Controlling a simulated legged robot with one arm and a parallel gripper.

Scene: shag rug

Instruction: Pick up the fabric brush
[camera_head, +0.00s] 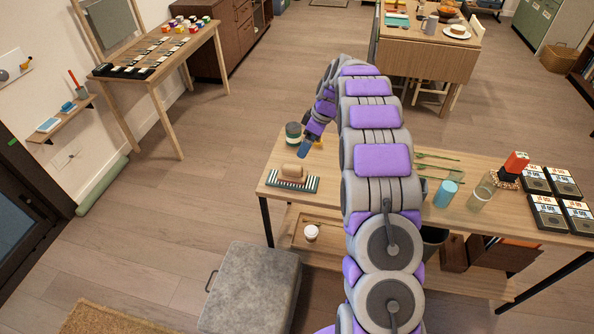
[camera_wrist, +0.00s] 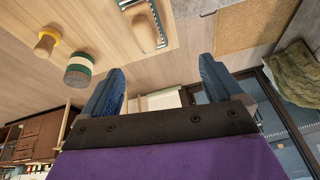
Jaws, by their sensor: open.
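A tan, rounded wooden block that looks like the fabric brush (camera_head: 293,172) lies on a dark-and-white striped mat (camera_head: 312,184) at the left end of the wooden table. It also shows at the top of the wrist view (camera_wrist: 146,32); no bristles can be made out. My gripper (camera_head: 304,148) hangs above the table, behind and a little right of the brush. In the wrist view, its two blue fingers (camera_wrist: 163,85) are wide apart with nothing between them, and the brush is clear of them.
A dark green jar with a pale band (camera_head: 293,134) stands close behind the brush. A wooden knob with a yellow collar (camera_wrist: 46,41) stands near the jar. A teal cup (camera_head: 446,193) and a clear glass (camera_head: 481,194) are to the right. A grey ottoman (camera_head: 252,285) stands in front.

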